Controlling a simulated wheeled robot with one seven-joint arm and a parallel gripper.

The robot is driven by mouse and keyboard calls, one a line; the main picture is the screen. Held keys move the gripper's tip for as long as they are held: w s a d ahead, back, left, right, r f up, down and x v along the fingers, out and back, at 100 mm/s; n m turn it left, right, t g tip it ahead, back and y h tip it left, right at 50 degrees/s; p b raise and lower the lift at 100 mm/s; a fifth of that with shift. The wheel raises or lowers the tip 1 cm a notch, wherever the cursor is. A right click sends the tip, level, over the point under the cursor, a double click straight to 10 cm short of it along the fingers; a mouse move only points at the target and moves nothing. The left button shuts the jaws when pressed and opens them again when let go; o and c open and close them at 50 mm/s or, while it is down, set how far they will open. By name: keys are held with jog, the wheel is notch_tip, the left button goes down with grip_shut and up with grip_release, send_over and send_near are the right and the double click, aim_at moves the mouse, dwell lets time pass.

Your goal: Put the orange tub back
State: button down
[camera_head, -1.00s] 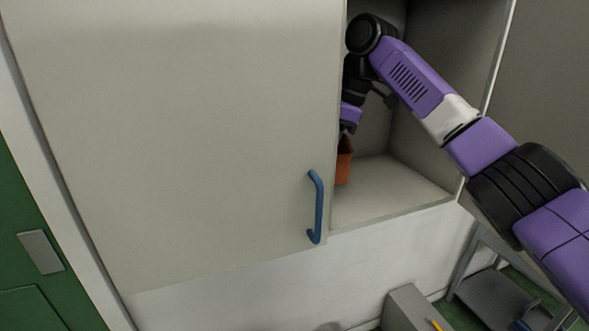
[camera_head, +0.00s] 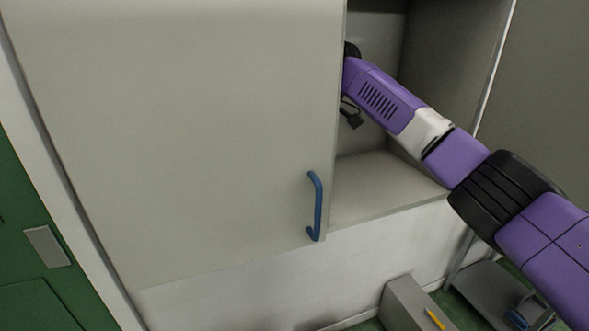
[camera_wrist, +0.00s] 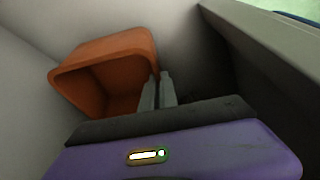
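The orange tub (camera_wrist: 105,68) shows in the wrist view, tilted in the picture with its open mouth facing the camera. My gripper (camera_wrist: 158,88) is shut on the tub's right wall, one grey finger inside the rim and one outside. In the head view the tub and my gripper are hidden behind the cabinet's pale door panel (camera_head: 190,130). My arm reaches through the open right part of the cabinet (camera_head: 385,185). I cannot tell whether the tub touches the cabinet floor.
A blue handle (camera_head: 316,205) is near the door's lower right edge. The visible cabinet floor on the right is bare. A grey box with a yellow item (camera_head: 434,319) and a grey cart (camera_head: 495,290) stand below. A green door (camera_head: 35,270) is at left.

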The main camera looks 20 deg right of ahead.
jog(key=c, duration=2.1)
grip_release()
jog(key=shift+f, duration=0.15)
jog(key=o, duration=0.5)
jog(key=shift+c, duration=0.2)
jog(key=shift+b+v, duration=0.7)
jog(key=shift+v, duration=3.2)
